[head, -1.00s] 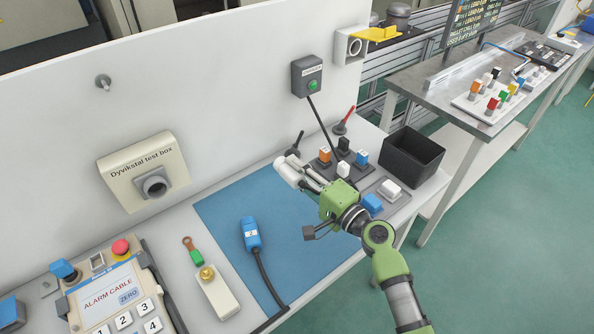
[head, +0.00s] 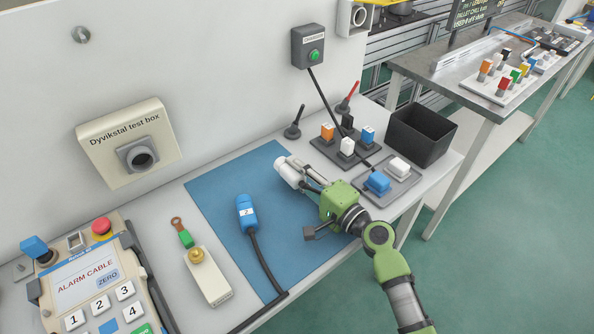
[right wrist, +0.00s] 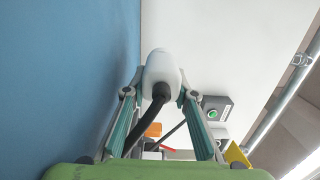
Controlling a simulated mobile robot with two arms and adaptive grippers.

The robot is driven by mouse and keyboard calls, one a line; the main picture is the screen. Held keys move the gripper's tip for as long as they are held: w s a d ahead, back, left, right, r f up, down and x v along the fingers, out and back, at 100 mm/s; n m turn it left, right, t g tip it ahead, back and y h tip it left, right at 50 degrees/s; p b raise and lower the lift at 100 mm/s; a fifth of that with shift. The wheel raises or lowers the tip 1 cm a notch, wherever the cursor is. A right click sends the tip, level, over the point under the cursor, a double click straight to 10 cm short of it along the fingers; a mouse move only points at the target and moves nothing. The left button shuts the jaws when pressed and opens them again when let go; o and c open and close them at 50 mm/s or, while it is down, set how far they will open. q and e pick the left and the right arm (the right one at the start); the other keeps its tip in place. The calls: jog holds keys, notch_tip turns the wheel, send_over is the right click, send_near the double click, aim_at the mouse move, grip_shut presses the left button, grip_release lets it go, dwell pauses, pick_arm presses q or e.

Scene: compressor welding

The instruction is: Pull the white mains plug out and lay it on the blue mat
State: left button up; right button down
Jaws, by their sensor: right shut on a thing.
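The white mains plug (head: 287,171) is held in my right gripper (head: 301,178), over the right rear part of the blue mat (head: 214,188). In the right wrist view the plug (right wrist: 161,68) sits between the two fingers, with a dark cable (right wrist: 150,122) running back from it. The mat (right wrist: 65,75) fills the left of that view. I cannot tell whether the plug touches the mat. My left gripper is not in view.
A blue connector (head: 246,213) with a dark cable lies on the mat. Button blocks (head: 347,147) and a black bin (head: 420,133) stand to the right. The mat's left rear is clear.

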dwell(0.3)
jog(key=c, duration=1.6)
grip_release()
jog(key=shift+s+f, duration=0.1)
jog(key=shift+f, duration=0.05)
jog(key=v, duration=1.2)
